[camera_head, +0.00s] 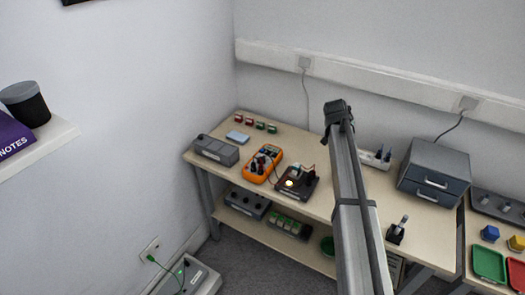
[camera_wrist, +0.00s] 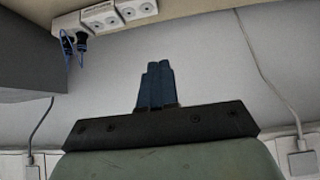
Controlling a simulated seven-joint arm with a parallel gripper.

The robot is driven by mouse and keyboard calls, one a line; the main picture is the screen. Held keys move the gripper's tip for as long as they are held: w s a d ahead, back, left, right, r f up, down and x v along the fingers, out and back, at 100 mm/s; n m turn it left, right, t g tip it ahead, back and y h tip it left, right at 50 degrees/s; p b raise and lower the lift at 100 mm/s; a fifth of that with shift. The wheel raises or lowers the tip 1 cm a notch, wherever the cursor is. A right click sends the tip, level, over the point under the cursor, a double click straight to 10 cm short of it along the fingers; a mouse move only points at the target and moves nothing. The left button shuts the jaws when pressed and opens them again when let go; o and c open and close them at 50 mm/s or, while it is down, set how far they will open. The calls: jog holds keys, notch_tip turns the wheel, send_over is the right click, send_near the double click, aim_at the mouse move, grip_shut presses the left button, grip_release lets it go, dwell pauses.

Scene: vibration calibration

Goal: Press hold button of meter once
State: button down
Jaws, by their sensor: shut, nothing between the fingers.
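The orange meter (camera_head: 264,150) lies on the wooden workbench, left of centre in the head view. Dark plugs or knobs and leads show on it; its hold button is too small to tell. My gripper (camera_wrist: 158,66) shows in the wrist view, its dark blue fingers shut together and empty, with the pale wall behind them. In the head view my arm rises in front of the bench, right of the meter, and I cannot make out the fingers there. The meter is not in the wrist view.
A dark device with a lit round spot (camera_head: 297,186) sits right of the meter, a grey box (camera_head: 215,150) left of it. The workbench (camera_head: 290,141) also bears a drawer unit (camera_head: 434,174). A socket strip (camera_wrist: 112,17) and hanging cables show in the wrist view.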

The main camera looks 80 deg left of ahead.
jog(key=s+a+n+h, duration=0.15)
jog(key=s+a, duration=0.25)
jog(key=s, duration=0.4)
jog(key=s+a+n, duration=0.2)
jog(key=s+a, duration=0.2)
jog(key=s, duration=0.4)
jog(key=n+t, duration=0.2)
send_over(262, 150)
jog(key=s, duration=0.1)
jog(key=shift+d+f, duration=0.15)
jog(key=shift+f, duration=0.05)
jog(key=shift+f, duration=0.1)
jog(key=shift+f, duration=4.35)
jog(key=shift+f, duration=0.15)
jog(key=shift+f, duration=0.25)
jog(key=shift+f, duration=0.4)
jog(key=shift+r, duration=0.85)
